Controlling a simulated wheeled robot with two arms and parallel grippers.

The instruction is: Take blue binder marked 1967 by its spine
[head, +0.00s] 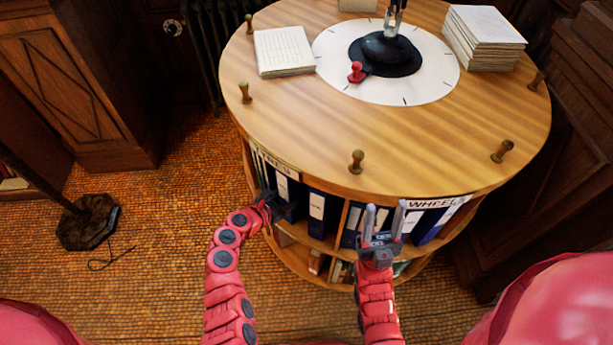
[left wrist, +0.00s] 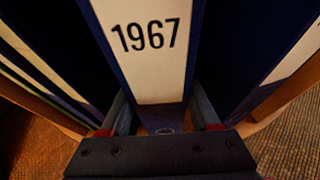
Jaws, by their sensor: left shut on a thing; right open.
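The blue binder marked 1967 (left wrist: 148,45) fills the middle of the left wrist view, its white spine label facing me. My left gripper (left wrist: 160,112) is shut on its lower spine, with one finger on each side. In the head view my left gripper (head: 270,203) is at the left part of the shelf under the round table, at a blue binder (head: 283,188) whose number is too small to read there. My right gripper (head: 385,210) is open and empty in front of the shelf, below the table edge.
The round wooden table (head: 300,125) has several pegs along its rim. Other blue binders (head: 318,212) stand nearby on the shelf. Paper stacks (head: 283,50) and a red stamp (head: 356,72) lie on top. A dark stand base (head: 88,222) is on the floor at left.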

